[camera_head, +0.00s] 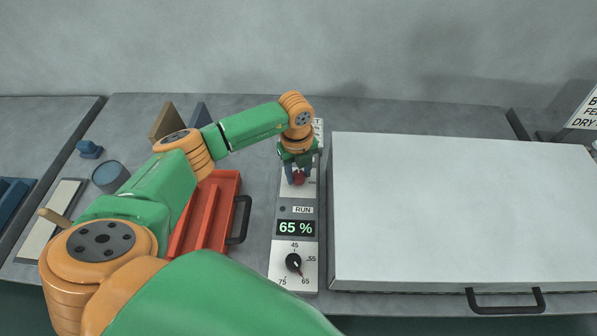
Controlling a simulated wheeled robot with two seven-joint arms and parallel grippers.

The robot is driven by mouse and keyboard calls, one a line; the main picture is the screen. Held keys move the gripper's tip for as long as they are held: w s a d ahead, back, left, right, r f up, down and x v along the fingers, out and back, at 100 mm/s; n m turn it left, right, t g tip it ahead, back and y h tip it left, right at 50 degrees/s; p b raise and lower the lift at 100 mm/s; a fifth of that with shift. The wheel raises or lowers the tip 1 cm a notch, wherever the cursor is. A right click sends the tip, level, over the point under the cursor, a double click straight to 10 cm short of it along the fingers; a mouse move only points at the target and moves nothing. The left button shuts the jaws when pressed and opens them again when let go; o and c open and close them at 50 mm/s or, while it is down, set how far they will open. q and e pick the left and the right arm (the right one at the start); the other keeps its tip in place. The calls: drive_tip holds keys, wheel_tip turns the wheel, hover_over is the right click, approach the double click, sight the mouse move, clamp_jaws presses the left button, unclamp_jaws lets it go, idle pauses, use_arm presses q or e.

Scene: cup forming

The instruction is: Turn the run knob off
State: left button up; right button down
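A narrow grey control panel (309,243) stands upright in the picture, left of the large white box. Near its top is a red knob (299,179), partly hidden by my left gripper (301,175). The gripper's dark fingers come down on either side of the red knob; whether they touch it I cannot tell. Below the knob are a RUN label (303,210) with a small dark lamp beside it, and a display (296,228) reading 65 %. A black dial (294,262) with a red pointer sits lower, aimed near 65. My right gripper is not in view.
A large white box (450,215) with a black handle (505,301) fills the right. A red tray (228,183) with a black handle is left of the panel. A blue round cup (110,176) and a white board (50,222) lie further left.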

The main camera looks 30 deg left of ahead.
sight(298, 175)
use_arm(q)
drive_tip(key=o, duration=0.3)
wheel_tip(298, 175, up, 6)
drive_tip(key=shift+r+b, duration=0.2)
drive_tip(key=shift+b, duration=0.6)
drive_tip(key=shift+s+r, duration=0.1)
drive_tip(key=shift+r, duration=0.25)
